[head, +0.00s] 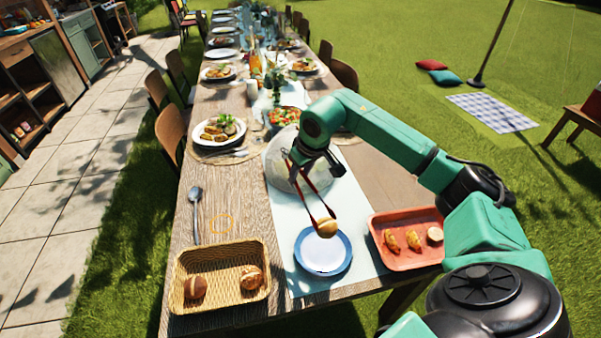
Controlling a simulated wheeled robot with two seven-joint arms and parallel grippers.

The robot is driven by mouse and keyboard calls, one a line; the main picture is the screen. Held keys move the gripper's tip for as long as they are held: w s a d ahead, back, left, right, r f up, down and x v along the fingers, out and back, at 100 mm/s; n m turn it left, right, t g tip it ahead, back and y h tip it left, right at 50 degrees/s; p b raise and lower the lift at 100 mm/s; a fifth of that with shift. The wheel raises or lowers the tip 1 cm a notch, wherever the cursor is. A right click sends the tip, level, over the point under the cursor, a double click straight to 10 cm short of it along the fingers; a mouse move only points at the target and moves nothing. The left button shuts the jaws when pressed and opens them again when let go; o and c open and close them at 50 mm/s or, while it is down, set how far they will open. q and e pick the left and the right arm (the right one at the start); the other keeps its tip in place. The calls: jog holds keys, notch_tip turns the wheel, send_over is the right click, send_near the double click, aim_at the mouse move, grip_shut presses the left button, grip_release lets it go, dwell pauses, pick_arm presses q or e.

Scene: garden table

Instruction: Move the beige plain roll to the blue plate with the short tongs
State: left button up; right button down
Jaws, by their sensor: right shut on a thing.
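My right gripper (306,164) is shut on the dark red short tongs (321,201), which point down toward the near end of the table. The beige plain roll (327,228) is between the tips of the tongs. The roll overlaps the far rim of the blue plate (323,268) in the head view. It seems to be held above the plate, but the exact height is hard to tell. The plate's visible surface is empty. My left gripper is not in view.
A wicker basket (178,289) with two brown rolls stands left of the plate. A red tray (382,261) with pastries and a pale round piece is to the right. A spoon (196,216) lies behind the basket. Set plates fill the table's far part.

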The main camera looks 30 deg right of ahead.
jog(key=shift+d+r, duration=0.1)
jog(key=shift+r, duration=0.05)
notch_tip(320, 180, down, 9)
jog(key=b, duration=0.6)
dwell(0.4)
jog(key=c, duration=1)
grip_release()
jog(key=shift+r, duration=0.1)
